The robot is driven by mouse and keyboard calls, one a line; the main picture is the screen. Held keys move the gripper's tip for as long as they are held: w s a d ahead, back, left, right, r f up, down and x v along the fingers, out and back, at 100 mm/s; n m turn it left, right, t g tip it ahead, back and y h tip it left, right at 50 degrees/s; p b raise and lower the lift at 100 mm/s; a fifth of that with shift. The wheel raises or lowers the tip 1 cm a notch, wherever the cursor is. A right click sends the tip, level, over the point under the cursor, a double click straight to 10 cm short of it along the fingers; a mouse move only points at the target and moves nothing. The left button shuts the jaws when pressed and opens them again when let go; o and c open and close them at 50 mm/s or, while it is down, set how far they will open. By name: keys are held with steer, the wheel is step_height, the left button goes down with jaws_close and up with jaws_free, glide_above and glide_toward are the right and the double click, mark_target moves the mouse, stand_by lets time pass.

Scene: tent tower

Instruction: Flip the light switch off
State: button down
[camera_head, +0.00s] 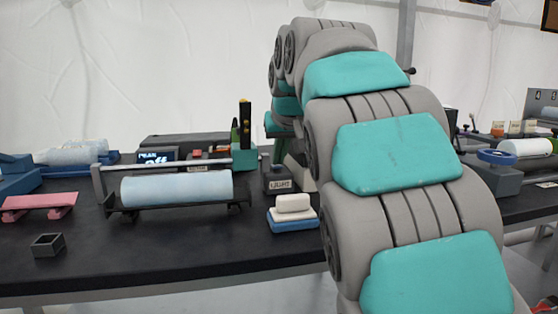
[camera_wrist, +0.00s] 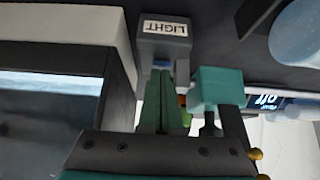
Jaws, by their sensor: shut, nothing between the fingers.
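The light switch is a dark grey box with a white LIGHT label (camera_head: 278,181), on the black table just left of my arm. In the wrist view the box (camera_wrist: 178,45) is at the top centre, its label facing the camera. A small bluish-grey part shows at its edge by my fingertips. My gripper (camera_wrist: 163,75) is shut and empty, its green fingers together and pointing at that edge. I cannot tell whether they touch it. The lever's position is not clear. In the head view my arm hides most of the gripper.
A teal holder (camera_head: 244,157) with upright items stands behind the switch box, close beside my fingers in the wrist view (camera_wrist: 220,86). A white-and-blue block (camera_head: 293,213) lies in front. A roll on a rack (camera_head: 177,189) is left. A small display (camera_head: 157,157) reads "off".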

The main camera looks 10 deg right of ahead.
steer(key=shift+s+f, duration=0.15)
steer(key=shift+f, duration=0.1)
steer(key=shift+w+r+p, duration=0.1)
steer(key=shift+w+p, duration=0.1)
steer(key=shift+p, duration=0.15)
steer(key=shift+w+r+p, duration=0.35)
steer(key=shift+w+p, duration=0.05)
steer(key=shift+w, duration=0.2)
